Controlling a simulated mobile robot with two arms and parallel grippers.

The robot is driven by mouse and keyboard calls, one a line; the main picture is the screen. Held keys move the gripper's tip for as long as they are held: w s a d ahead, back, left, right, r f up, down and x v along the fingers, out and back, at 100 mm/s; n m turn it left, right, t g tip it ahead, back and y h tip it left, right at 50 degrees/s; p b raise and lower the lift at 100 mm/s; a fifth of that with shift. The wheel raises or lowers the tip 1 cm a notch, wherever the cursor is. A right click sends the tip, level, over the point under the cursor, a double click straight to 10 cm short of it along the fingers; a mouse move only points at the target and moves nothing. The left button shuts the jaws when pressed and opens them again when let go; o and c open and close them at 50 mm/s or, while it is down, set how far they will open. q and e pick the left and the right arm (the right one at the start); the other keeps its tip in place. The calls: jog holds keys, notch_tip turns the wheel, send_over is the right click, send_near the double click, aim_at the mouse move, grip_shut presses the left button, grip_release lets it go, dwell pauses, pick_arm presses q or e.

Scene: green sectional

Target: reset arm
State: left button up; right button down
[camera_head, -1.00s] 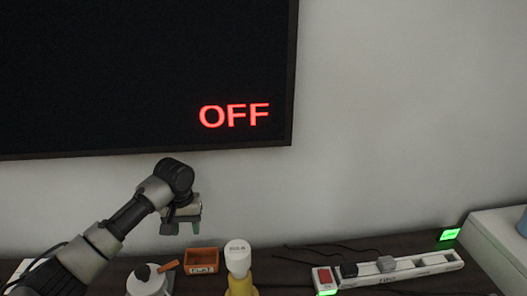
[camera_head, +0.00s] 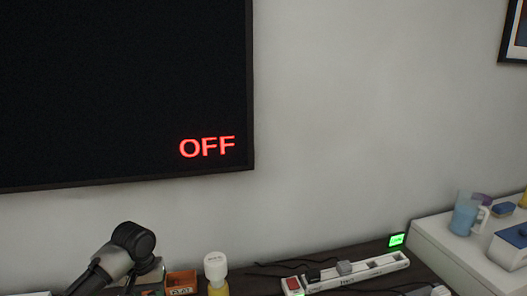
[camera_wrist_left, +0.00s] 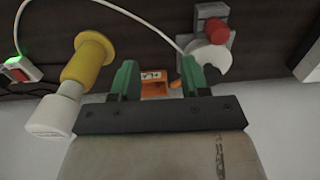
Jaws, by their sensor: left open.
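My left arm comes in from the lower left in the head view, bent above the dark table. Its gripper is mostly hidden there behind the wrist and the frame edge. In the left wrist view my left gripper (camera_wrist_left: 158,80) is open, with two green fingers apart and nothing between them. A small orange box (camera_wrist_left: 154,88) with a label shows beyond the fingers; it also shows in the head view (camera_head: 181,281). My right gripper is not in view.
A power strip (camera_head: 350,274) with plugs and a red switch lies on the table. A green-lit device (camera_head: 396,240) stands behind it. A white cabinet (camera_head: 440,248) at the right holds a blue cup (camera_head: 465,216). A large dark screen (camera_head: 120,90) reading OFF hangs on the wall.

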pick_arm(q)
jog(key=s+d+f+m, duration=0.1)
jog(key=s+d+f, duration=0.2)
jog(key=s, duration=0.1)
jog(key=s+d+f+m+h, duration=0.1)
jog(key=s+d+f+m, duration=0.1)
jog(key=s+d+f, duration=0.2)
jog(key=s+d+f+m+t, duration=0.1)
jog(key=s+d+f, duration=0.2)
jog(key=s+f, duration=0.1)
jog(key=shift+s+d+m+h, duration=0.2)
jog(key=shift+d+m+h, duration=0.1)
jog(key=shift+d, duration=0.1)
jog(key=s+a+r+t+y, duration=0.1)
jog(key=s+a, duration=0.1)
jog(key=s, duration=0.7)
jog(key=s+a+r+t, duration=0.1)
jog(key=s+a+t, duration=0.1)
jog(key=s, duration=0.8)
notch_tip(320, 180, down, 26)
jog(key=f+g, duration=0.1)
jog(key=g, duration=0.1)
jog(key=s+a+f+g, duration=0.1)
jog(key=s+a+f, duration=0.1)
jog(key=s+f, duration=1.3)
jog(key=shift+s+a+y, duration=0.3)
jog(key=shift+s+a, duration=0.05)
jog(key=shift+s, duration=0.55)
jog(key=shift+f, duration=0.1)
